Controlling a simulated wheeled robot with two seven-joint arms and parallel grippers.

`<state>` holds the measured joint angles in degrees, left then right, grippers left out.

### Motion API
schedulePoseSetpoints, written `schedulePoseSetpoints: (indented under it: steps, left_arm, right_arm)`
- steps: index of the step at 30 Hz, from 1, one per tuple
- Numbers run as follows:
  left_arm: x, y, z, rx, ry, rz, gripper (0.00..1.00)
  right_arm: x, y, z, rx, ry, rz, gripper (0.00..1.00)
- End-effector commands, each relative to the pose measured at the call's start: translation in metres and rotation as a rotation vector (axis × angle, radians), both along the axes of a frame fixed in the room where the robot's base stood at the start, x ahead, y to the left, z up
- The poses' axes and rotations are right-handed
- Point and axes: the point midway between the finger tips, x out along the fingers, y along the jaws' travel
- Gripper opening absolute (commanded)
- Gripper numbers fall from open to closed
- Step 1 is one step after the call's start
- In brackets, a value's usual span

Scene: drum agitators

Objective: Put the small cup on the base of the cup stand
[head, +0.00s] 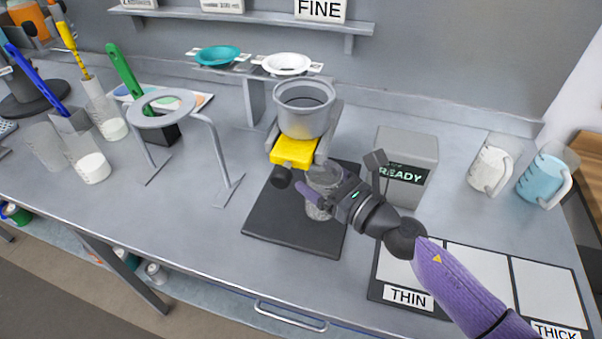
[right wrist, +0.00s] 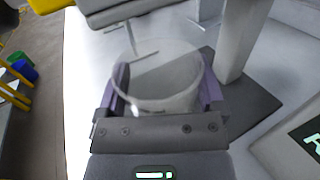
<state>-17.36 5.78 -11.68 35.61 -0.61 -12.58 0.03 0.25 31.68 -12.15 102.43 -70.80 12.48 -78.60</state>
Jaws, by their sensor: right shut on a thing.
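The small cup (right wrist: 165,85) is clear and upright between the fingers of my right gripper (right wrist: 165,95). In the head view the cup (head: 318,208) is partly hidden by my right gripper (head: 322,195). The cup stand holds a grey pot (head: 304,112) at its top with a yellow lever (head: 292,153) in front. Its dark flat base (head: 272,232) lies on the counter. The cup is over the base, below the pot; I cannot tell whether it touches the base. My left gripper is not in view.
A grey box marked READY (head: 408,150) stands right of the stand. A ring stand (head: 162,108) and beakers are at left. Measuring jugs (head: 490,170) stand at right. A THIN to THICK mat (head: 480,262) lies at front right.

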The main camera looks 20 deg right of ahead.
Motion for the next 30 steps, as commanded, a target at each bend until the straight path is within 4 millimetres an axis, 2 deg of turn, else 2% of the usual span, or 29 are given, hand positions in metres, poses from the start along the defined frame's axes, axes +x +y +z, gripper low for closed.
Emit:
schedulePoseSetpoints:
  steps: [1, 3, 6, 8, 13, 19, 23, 24, 25, 26, 30]
  left_arm:
    - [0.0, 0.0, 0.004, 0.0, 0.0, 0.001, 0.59]
    - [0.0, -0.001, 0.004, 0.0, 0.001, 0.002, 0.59]
    - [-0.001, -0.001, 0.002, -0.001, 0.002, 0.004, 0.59]
    - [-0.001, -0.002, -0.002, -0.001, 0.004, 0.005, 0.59]
    - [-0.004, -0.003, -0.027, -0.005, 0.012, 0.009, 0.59]
    - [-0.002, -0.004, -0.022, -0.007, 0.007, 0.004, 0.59]
    - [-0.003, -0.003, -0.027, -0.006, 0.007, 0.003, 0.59]
    - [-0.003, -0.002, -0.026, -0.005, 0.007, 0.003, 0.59]
    - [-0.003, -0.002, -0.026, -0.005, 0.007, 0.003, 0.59]
    - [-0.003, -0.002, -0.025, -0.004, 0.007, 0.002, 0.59]
    - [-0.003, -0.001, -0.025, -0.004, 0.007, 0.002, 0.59]
  right_arm:
    - [0.014, 0.007, 0.004, 0.004, -0.005, -0.001, 0.33]
    - [0.03, 0.016, 0.002, 0.002, -0.004, -0.001, 0.33]
    - [0.042, 0.023, 0.0, 0.002, -0.001, -0.001, 0.33]
    - [0.044, 0.025, -0.007, 0.002, 0.0, 0.0, 0.33]
    - [0.044, 0.025, -0.041, 0.004, 0.003, 0.0, 0.33]
    - [0.044, 0.024, -0.036, 0.001, -0.002, 0.0, 0.33]
    - [0.044, 0.024, -0.04, 0.0, -0.001, 0.0, 0.33]
    - [0.044, 0.024, -0.04, 0.0, -0.001, 0.0, 0.92]
    - [0.044, 0.024, -0.039, 0.001, -0.002, 0.0, 0.98]
    - [0.044, 0.024, -0.039, 0.001, -0.002, 0.0, 1.0]
    - [0.044, 0.024, -0.038, 0.001, -0.002, 0.0, 1.0]
